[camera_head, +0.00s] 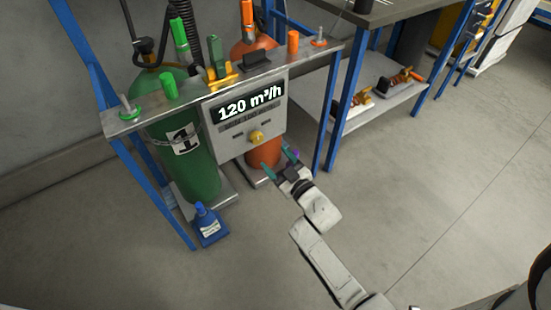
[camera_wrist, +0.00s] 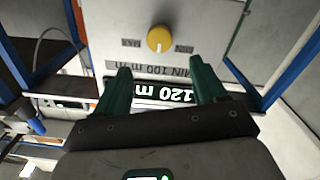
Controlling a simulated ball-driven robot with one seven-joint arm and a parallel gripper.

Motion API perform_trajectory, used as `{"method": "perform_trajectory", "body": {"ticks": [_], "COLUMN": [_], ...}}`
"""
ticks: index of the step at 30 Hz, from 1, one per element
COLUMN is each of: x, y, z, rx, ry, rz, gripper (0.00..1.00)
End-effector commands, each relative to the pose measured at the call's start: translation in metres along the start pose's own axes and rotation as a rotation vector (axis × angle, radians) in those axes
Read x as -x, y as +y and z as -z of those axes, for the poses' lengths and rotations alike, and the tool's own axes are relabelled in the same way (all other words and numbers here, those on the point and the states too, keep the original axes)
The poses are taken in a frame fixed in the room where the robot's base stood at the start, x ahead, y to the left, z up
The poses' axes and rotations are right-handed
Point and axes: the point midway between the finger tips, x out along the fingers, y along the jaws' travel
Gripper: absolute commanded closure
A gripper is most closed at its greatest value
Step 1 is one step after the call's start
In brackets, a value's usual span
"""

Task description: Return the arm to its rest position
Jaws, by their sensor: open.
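My gripper (camera_head: 281,170) is at the end of my outstretched arm, in front of the charging station and a little below its panel. In the wrist view my gripper (camera_wrist: 160,78) shows two green fingers spread apart with nothing between them. The station panel (camera_head: 221,141) carries a display (camera_head: 249,103) reading 120 m³/h and a yellow knob (camera_head: 257,136). The knob also shows in the wrist view (camera_wrist: 160,39), beyond the fingertips and apart from them. The display there (camera_wrist: 162,94) is partly hidden behind the fingers.
A green cylinder (camera_head: 190,165) marked 1 and an orange cylinder (camera_head: 264,153) stand behind the panel, inside a blue frame (camera_head: 153,190). A shelf (camera_head: 388,104) holds several small parts. The floor at right (camera_head: 440,180) is clear.

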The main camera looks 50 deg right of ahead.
Motion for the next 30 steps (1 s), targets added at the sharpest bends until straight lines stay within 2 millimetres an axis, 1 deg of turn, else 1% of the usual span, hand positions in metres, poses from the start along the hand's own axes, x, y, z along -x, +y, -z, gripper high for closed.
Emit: {"method": "perform_trajectory", "body": {"ticks": [11, 14, 17, 20, 23, 26, 29, 30], "x": [0.000, 0.002, 0.007, 0.019, 0.035, 0.057, 0.083, 0.095], "y": [0.000, -0.002, -0.005, -0.011, -0.019, -0.028, -0.039, -0.043], "z": [0.000, -0.002, -0.009, -0.017, -0.024, -0.029, -0.031, -0.031], "rx": [0.000, -0.008, -0.026, -0.050, -0.075, -0.097, -0.114, -0.118], "ry": [-0.001, -0.047, -0.145, -0.279, -0.420, -0.561, -0.703, -0.761], "rz": [0.000, -0.001, -0.002, 0.006, 0.022, 0.049, 0.087, 0.105], "gripper": [0.29, 0.29, 0.29, 0.29, 0.29, 0.29, 0.29, 0.29]}}
